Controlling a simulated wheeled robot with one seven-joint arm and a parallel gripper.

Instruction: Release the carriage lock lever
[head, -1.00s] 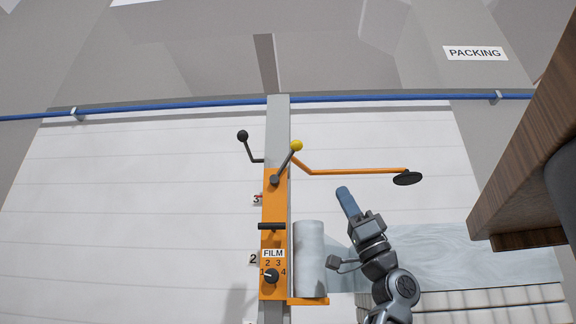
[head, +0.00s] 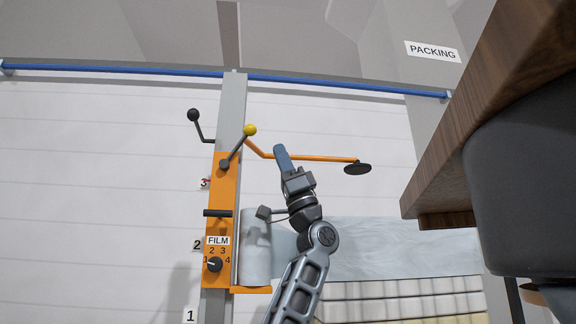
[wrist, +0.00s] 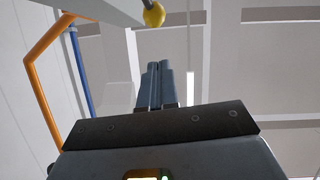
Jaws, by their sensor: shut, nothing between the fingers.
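A lever with a yellow ball knob (head: 250,130) rises, tilted right, from the orange panel (head: 224,188) on the grey post. A second lever with a black ball knob (head: 193,115) stands on the post's left side. No label shows which is the carriage lock. My gripper (head: 280,150), with blue-grey fingers, is shut and empty, pointing up, right of and slightly below the yellow knob. In the wrist view, the closed fingertips (wrist: 160,66) lie below the yellow knob (wrist: 154,15), with a visible gap between them.
An orange bar (head: 310,158) with a black disc (head: 357,168) at its end runs just behind or beside my fingers; depth is unclear. A film roll (head: 256,245), a dial (head: 214,264) and a black handle (head: 217,213) sit lower. A wooden-edged table (head: 480,130) is at right.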

